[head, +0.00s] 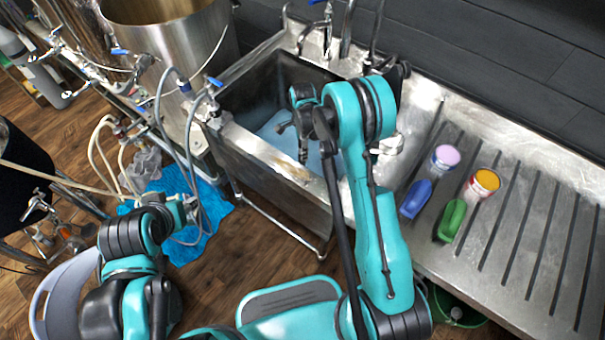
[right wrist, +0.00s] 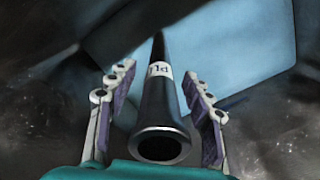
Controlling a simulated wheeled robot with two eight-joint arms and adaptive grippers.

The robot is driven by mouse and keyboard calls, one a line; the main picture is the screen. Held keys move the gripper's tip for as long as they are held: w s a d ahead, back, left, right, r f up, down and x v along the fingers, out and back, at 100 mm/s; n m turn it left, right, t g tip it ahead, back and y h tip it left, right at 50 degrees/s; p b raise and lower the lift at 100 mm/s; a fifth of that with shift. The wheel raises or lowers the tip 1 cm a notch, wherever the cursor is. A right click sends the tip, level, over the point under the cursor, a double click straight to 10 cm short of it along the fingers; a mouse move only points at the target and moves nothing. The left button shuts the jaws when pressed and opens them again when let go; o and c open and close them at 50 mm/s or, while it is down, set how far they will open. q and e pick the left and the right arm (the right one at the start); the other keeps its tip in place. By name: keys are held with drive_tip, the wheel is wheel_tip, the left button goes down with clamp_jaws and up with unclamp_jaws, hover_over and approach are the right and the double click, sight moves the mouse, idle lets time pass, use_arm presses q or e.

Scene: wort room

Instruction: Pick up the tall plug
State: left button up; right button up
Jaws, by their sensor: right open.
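The tall plug (right wrist: 164,112) is a long dark tube with a white lettered label and a flared, hollow end towards the camera. It stands out in the right wrist view between the two fingers of my right gripper (right wrist: 161,82). The fingers are open on either side, with gaps between them and the tube. In the head view my right gripper (head: 299,138) is over the sink (head: 262,101), partly hidden by my own arm; I cannot clearly separate the plug there. My left gripper (head: 190,207) is low at the left, away from the sink, its jaws too small to judge.
A ribbed steel drainboard (head: 530,205) lies right of the sink. On it are a blue-handled brush (head: 416,198) and a green-handled brush (head: 452,219). A tap (head: 346,30) stands behind the sink. Left are a steel vessel (head: 175,55), hoses and a blue cloth (head: 205,237) on the floor.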

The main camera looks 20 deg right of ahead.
drive_tip(key=shift+f, duration=0.75)
drive_tip(key=shift+r, duration=0.1)
drive_tip(key=shift+c, duration=0.9)
clamp_jaws()
wheel_tip(320, 180, up, 12)
drive_tip(key=p, duration=0.4)
drive_tip(key=shift+p, duration=0.35)
wheel_tip(320, 180, up, 34)
drive_tip(key=p, duration=2.1)
